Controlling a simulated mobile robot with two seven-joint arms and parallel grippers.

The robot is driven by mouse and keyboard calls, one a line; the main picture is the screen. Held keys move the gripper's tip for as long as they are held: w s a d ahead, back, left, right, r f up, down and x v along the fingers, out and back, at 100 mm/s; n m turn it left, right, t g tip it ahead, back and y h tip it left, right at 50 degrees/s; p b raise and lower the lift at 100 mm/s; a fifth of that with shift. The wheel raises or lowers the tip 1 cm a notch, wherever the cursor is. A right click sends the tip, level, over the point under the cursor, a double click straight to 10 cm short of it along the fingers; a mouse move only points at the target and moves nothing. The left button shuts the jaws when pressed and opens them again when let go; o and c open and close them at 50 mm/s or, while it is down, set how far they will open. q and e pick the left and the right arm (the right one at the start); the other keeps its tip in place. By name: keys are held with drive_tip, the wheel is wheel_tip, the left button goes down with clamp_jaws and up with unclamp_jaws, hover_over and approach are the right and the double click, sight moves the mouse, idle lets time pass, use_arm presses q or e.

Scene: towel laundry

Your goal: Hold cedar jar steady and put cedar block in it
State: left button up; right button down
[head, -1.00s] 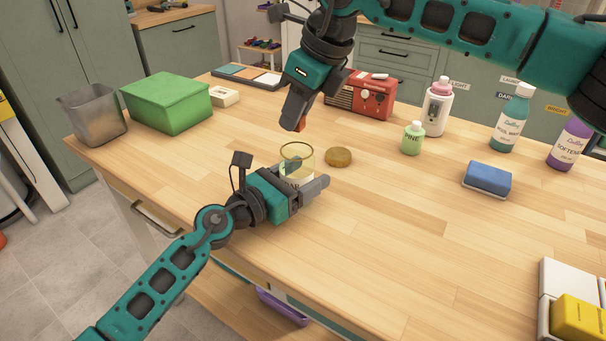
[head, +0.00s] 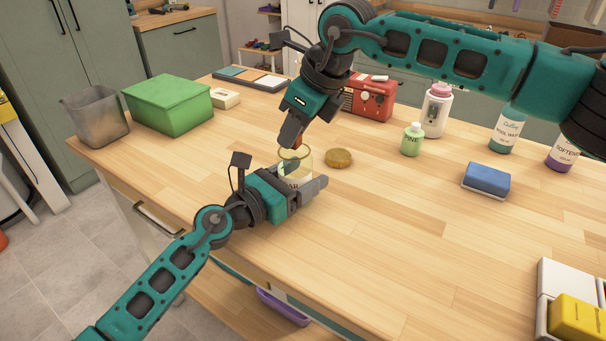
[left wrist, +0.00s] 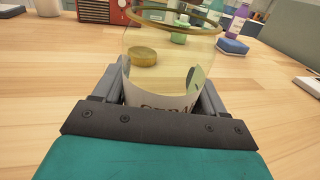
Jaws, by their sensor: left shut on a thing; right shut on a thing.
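The cedar jar (head: 296,163) is clear glass with a pale label and stands upright, open, on the worktop. My left gripper (head: 305,192) is shut around its lower part. In the left wrist view the jar (left wrist: 170,55) sits between both fingers, its label partly hidden, and I see nothing inside it. My right gripper (head: 289,138) points down just above the jar's mouth, shut on the cedar block (head: 301,139), a small reddish-brown piece mostly hidden by the fingers. A round tan lid (head: 339,158) lies beside the jar; it also shows in the left wrist view (left wrist: 143,56).
The green PINE bottle (head: 411,140), red radio (head: 371,98) and white bottle (head: 436,104) stand behind. A blue sponge (head: 486,179) lies right. A green box (head: 168,104) and grey bin (head: 95,116) are left.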

sight(299, 148)
use_arm(q)
drive_tip(key=shift+s+d+r, duration=0.1)
drive_tip(key=shift+s+d, duration=0.25)
drive_tip(key=shift+d, duration=0.1)
use_arm(e)
drive_tip(key=f, duration=0.3)
drive_tip(key=shift+s+d+f+h, duration=0.3)
drive_tip(key=shift+d, duration=0.1)
drive_tip(key=c, duration=1.2)
unclamp_jaws()
drive_tip(key=shift+o, duration=1)
drive_tip(key=shift+r, duration=0.1)
use_arm(q)
drive_tip(key=shift+w+a, duration=0.25)
drive_tip(key=shift+w, duration=0.15)
use_arm(e)
drive_tip(key=shift+o, duration=0.5)
drive_tip(key=w+a+v, duration=0.1)
drive_tip(key=v, duration=1.3)
drive_tip(key=shift+r, duration=0.65)
use_arm(q)
drive_tip(key=o, duration=1.3)
drive_tip(key=shift+s+a+f, duration=0.1)
drive_tip(key=shift+f, duration=0.1)
